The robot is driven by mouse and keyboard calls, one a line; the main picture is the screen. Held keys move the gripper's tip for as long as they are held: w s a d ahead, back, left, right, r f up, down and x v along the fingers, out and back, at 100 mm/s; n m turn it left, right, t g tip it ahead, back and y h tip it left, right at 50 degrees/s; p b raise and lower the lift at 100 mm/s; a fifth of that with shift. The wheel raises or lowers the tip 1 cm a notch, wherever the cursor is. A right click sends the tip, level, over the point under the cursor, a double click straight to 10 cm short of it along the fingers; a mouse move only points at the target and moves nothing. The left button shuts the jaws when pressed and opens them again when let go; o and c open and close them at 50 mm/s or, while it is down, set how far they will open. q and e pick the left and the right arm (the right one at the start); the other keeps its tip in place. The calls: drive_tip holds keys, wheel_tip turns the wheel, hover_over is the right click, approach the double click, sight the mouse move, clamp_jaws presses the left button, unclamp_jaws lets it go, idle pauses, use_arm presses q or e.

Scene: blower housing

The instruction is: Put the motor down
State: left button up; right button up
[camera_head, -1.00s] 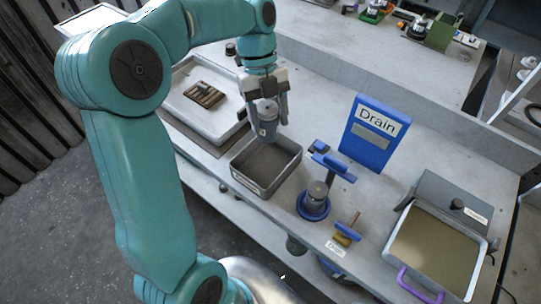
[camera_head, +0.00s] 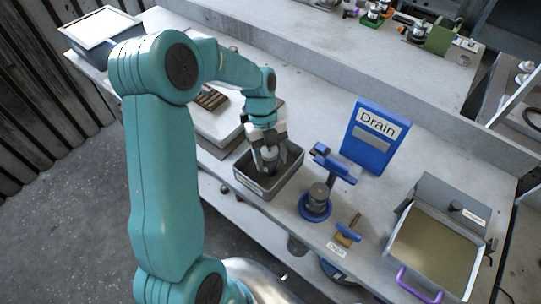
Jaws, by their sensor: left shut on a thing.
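The motor (camera_head: 269,157) is a small grey cylinder, held upright between the fingers of my left gripper (camera_head: 270,158). The gripper is shut on it and points down into a grey open metal tray (camera_head: 257,189). The motor's lower end is inside the tray's walls. I cannot tell whether it touches the tray floor. My right gripper is not in view.
A blue stand (camera_head: 316,206) holding a grey cylinder stands right of the tray. Behind it is a blue "Drain" board (camera_head: 374,137). A box with a tan surface and purple handle (camera_head: 420,284) sits at the right. A white tray (camera_head: 213,126) lies at the left.

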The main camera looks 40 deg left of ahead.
use_arm(q)
drive_tip(key=shift+s, duration=0.1)
drive_tip(key=o, duration=1)
drive_tip(key=shift+f, duration=0.15)
drive_tip(key=shift+c, duration=0.2)
drive_tip(key=o, duration=0.4)
drive_tip(key=shift+w, duration=0.2)
drive_tip(key=shift+c, duration=0.2)
drive_tip(key=shift+s, duration=0.1)
drive_tip(key=shift+r, duration=0.3)
drive_tip(key=b+v, duration=0.1)
drive_tip(key=v, duration=1.1)
